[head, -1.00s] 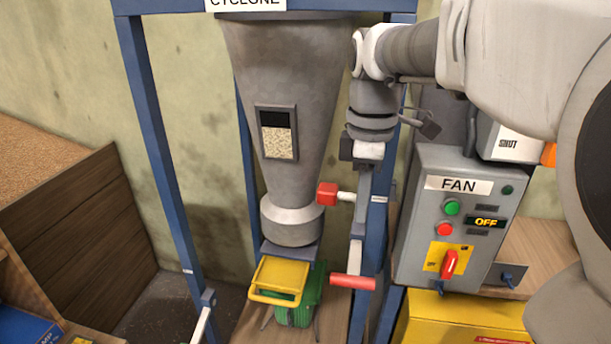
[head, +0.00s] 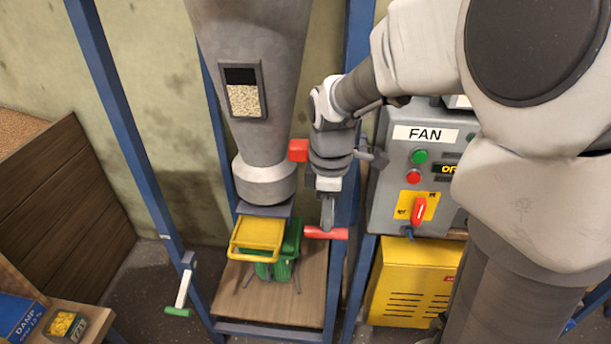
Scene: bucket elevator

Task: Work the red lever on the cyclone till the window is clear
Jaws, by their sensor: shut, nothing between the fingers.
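The grey cyclone (head: 262,130) hangs in a blue frame. Its window (head: 244,100) shows pale grain in the lower part and a dark band above. A red handle (head: 326,233) sits low on the right of the cyclone outlet, at the end of a grey arm by the blue post. A red block (head: 299,150) shows higher up, left of my wrist. My gripper (head: 327,193) is shut and empty, pointing down just above the red handle, in front of the grey arm. Its fingertips are hard to make out, and I cannot tell whether they touch the lever.
A yellow tray (head: 258,236) and a green container (head: 283,262) stand below the outlet. The fan box (head: 412,180) is to the right, above a yellow cabinet (head: 412,285). A green-handled lever (head: 178,311) is at the left post. Blue posts stand close to my arm.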

